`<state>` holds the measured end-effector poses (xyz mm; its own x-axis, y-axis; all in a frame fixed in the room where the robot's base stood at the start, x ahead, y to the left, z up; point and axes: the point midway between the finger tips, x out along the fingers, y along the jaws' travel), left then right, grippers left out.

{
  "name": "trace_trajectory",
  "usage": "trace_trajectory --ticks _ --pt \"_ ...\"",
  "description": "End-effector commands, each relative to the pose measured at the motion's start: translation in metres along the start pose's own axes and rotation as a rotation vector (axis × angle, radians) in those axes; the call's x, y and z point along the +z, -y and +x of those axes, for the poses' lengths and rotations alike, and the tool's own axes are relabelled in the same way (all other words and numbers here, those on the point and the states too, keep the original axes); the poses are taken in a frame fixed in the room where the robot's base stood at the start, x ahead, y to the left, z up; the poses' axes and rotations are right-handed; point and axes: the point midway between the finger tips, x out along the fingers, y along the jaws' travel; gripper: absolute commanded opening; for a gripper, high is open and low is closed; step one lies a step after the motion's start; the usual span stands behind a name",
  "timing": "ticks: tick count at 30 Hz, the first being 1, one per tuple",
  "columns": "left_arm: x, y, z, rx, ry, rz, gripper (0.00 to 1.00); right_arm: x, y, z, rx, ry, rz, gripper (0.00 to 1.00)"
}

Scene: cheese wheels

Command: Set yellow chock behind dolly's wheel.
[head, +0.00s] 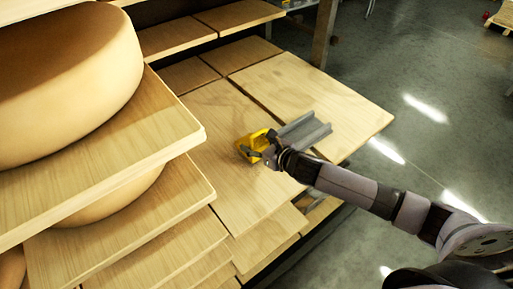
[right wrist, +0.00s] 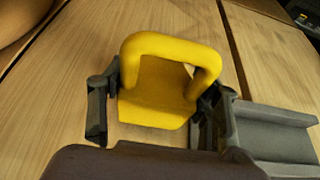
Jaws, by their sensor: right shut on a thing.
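The yellow chock (head: 252,146) has a thick looped handle and shows over a pale wooden board at the middle of the head view. My right gripper (head: 263,153) is shut on the chock. In the right wrist view the chock (right wrist: 155,95) sits between the two dark fingers, its handle upward in the picture. I cannot tell whether the chock touches the board. A grey channel-shaped piece (head: 303,131) is just beside the gripper; it also shows in the right wrist view (right wrist: 270,132). I cannot identify the dolly's wheel. My left gripper is not in view.
Stacked wooden shelf boards (head: 95,165) with a large cheese wheel (head: 65,80) crowd the left. Grey floor (head: 430,80) lies open at the right. A small wooden platform (head: 503,20) with a red spot beside it is at the far upper right.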

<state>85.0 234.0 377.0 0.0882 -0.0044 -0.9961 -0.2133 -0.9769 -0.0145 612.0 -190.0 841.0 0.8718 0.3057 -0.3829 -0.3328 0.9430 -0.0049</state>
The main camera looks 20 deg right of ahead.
Motion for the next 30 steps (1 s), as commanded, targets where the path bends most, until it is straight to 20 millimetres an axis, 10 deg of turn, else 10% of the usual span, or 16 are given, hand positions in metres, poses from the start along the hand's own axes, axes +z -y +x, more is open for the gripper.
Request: trace_trajectory --ticks 16,17,30 --pt "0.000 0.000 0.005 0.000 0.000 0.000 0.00 -0.022 0.000 0.010 0.001 0.003 -0.001 0.17" --pt "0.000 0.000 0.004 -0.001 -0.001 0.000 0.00 -0.023 0.000 0.009 0.000 0.000 -0.001 0.59" --pt "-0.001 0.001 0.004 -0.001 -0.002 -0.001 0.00 -0.022 0.000 0.009 0.000 0.000 0.000 0.78"
